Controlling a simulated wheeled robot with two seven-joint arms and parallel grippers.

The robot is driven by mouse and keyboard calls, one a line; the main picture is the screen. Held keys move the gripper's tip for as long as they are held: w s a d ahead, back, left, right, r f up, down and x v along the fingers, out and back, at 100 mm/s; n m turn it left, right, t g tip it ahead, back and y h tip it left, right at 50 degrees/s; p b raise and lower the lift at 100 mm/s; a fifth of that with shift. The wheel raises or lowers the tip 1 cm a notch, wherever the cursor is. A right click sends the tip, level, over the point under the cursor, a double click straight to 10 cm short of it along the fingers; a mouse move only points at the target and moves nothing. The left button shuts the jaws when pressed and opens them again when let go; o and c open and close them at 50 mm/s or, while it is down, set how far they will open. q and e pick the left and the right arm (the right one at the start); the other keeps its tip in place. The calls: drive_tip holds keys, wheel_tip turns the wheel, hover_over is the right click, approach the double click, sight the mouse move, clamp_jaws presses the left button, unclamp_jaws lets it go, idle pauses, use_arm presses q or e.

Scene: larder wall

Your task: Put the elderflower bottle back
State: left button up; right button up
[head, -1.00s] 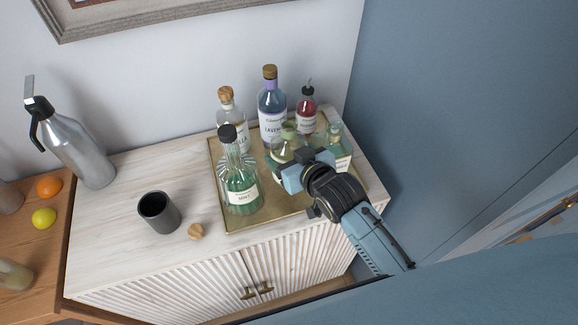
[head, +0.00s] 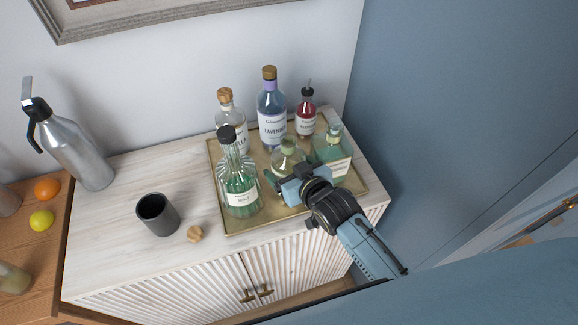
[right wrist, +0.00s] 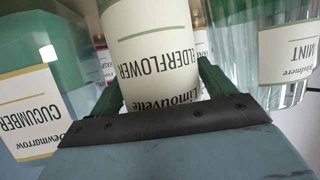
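The elderflower bottle (head: 287,161), with a pale green body and stopper, is over the middle of the brass tray (head: 233,227), among the other bottles. In the right wrist view its cream label (right wrist: 155,60) fills the centre, upside down. My right gripper (head: 283,178) is at its front, with one finger on each side, seemingly against the glass. Its base is hidden behind the gripper, so I cannot tell whether it touches the tray. My left gripper is not in view.
The mint bottle (head: 240,190) stands left of the elderflower, the cucumber bottle (head: 334,158) right. Vanilla (head: 229,120), lavender (head: 272,112) and a red bottle (head: 306,118) stand behind. A dark cup (head: 158,214), wooden ball (head: 195,234) and siphon (head: 75,150) are left of the tray.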

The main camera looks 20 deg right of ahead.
drive_tip(key=shift+r, duration=0.2)
drive_tip(key=v, duration=1.2)
drive_tip(key=shift+f, duration=0.1)
idle(0.7)
